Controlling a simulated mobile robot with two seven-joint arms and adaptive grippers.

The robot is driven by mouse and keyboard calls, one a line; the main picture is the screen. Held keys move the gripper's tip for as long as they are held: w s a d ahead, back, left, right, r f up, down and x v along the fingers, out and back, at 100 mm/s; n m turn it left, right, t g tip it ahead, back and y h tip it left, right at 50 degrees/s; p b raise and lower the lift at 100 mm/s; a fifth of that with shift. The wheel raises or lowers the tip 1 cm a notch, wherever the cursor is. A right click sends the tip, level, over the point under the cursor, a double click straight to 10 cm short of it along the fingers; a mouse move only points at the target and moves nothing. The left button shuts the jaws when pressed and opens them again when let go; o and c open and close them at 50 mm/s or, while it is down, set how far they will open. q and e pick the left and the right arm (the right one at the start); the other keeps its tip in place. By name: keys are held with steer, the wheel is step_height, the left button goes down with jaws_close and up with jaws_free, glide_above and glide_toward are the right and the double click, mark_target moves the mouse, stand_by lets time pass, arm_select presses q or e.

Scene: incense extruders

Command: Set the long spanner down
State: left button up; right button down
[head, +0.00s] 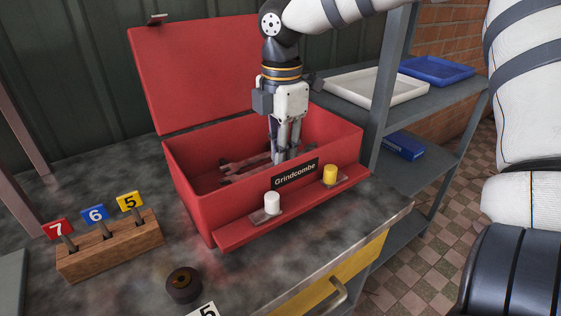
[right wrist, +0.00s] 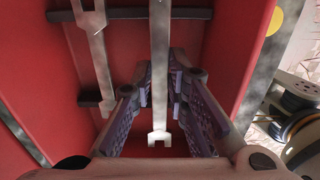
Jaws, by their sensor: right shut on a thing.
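My right gripper (head: 285,160) reaches down into the open red toolbox (head: 187,190). In the right wrist view its fingers (right wrist: 162,82) are shut on a long grey spanner (right wrist: 160,45), whose open jaw points toward the wrist. I take this as the long spanner; its far end runs out of view. It lies over a dark notched rest (right wrist: 128,13); I cannot tell whether it touches it. A second spanner (right wrist: 96,50) lies to its left. In the head view spanners (head: 240,168) show inside the box, partly hidden by the gripper. My left gripper is not in view.
A wooden block (head: 110,247) with numbered tags and a dark round piece (head: 184,286) stand on the bench. Trays (head: 437,70) fill the right shelf.

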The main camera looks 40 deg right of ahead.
steer(key=shift+a+f, duration=0.1)
steer(key=shift+f, duration=1.15)
steer(key=shift+f, duration=0.1)
steer(key=c, duration=1.6)
jaws_free()
steer(key=shift+f, duration=0.1)
steer(key=shift+o, duration=0.2)
step_height(320, 180, up, 12)
steer(key=shift+r, duration=0.25)
steer(key=shift+f, duration=0.1)
